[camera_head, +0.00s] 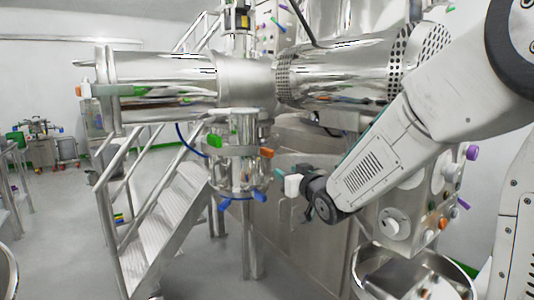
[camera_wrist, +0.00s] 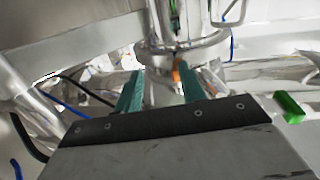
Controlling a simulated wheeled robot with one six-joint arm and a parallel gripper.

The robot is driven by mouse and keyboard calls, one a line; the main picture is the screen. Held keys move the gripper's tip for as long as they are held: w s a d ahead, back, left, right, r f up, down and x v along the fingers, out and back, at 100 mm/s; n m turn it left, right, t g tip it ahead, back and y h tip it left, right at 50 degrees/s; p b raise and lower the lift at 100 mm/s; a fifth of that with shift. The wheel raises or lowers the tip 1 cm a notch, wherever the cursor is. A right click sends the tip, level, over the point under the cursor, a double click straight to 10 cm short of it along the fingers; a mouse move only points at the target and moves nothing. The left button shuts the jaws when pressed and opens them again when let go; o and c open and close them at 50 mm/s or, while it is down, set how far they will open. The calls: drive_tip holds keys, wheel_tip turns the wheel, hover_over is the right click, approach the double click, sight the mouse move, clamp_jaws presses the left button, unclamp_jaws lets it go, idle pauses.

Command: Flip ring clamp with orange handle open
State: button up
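The ring clamp with the orange handle (camera_head: 267,152) goes around the vertical steel pipe at the centre of the head view. In the wrist view the small orange handle (camera_wrist: 177,74) shows ahead of my gripper, close in line with the tip of the right finger. My gripper (camera_wrist: 158,70) has two teal fingers standing apart with nothing held between them. In the head view my gripper (camera_head: 281,192) is to the right of and below the orange handle, apart from it. Whether the clamp is latched is too small to tell.
A green handle (camera_head: 215,140) sits on the pipe's left side, and blue handles (camera_head: 259,196) hang lower. Another orange handle (camera_head: 79,90) is on the far left end of the horizontal cylinder. A railed metal staircase (camera_head: 168,215) stands left. A control panel (camera_head: 405,205) is behind my arm.

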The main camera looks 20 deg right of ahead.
sight(267, 149)
drive_tip(key=w+a+r+t+y, duration=0.1)
drive_tip(key=w, duration=0.2)
drive_tip(key=w+a+r+n+t+y, duration=0.1)
drive_tip(key=w+y, duration=0.1)
drive_tip(key=w, duration=0.1)
drive_tip(key=w+a+r+t+y, duration=0.1)
drive_tip(key=w+a+r, duration=0.1)
drive_tip(key=w, duration=0.1)
drive_tip(key=shift+n+t+y, duration=0.4)
clamp_jaws()
